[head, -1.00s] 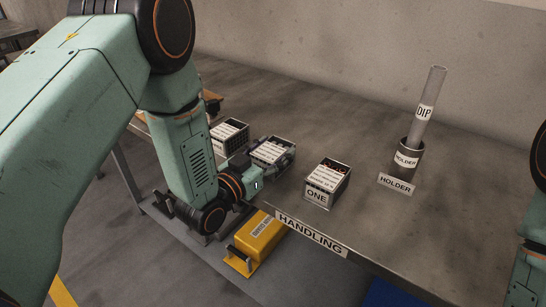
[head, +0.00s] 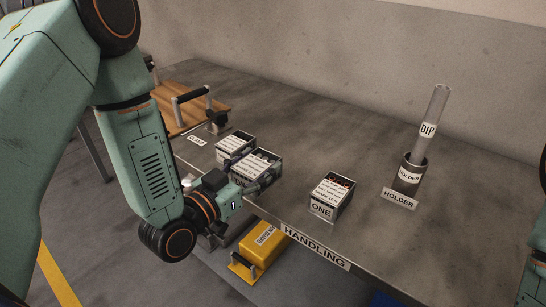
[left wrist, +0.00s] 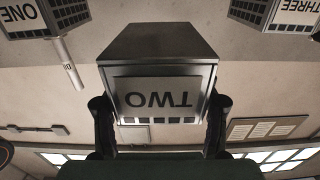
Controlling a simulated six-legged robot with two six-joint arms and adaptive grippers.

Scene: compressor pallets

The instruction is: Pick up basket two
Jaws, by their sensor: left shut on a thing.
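Basket two (head: 258,164) is a dark metal box with a white label on top. My left gripper (head: 250,188) is shut on it from the table's front side. In the upside-down left wrist view, basket two (left wrist: 160,92) shows its TWO label between the two fingers, and its underside seems visible, so it looks raised off the table. It sits higher there than basket one (left wrist: 20,18) and basket three (left wrist: 285,12). In the head view its far corner overlaps basket three (head: 235,143). My right gripper is out of view.
Basket one (head: 332,196) stands right of basket two on the grey handling table (head: 300,150). A holder (head: 408,177) with a tilted dip tube (head: 433,110) stands further right. A wooden board with a handle (head: 185,108) lies at left. A yellow box (head: 262,245) sits below the front edge.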

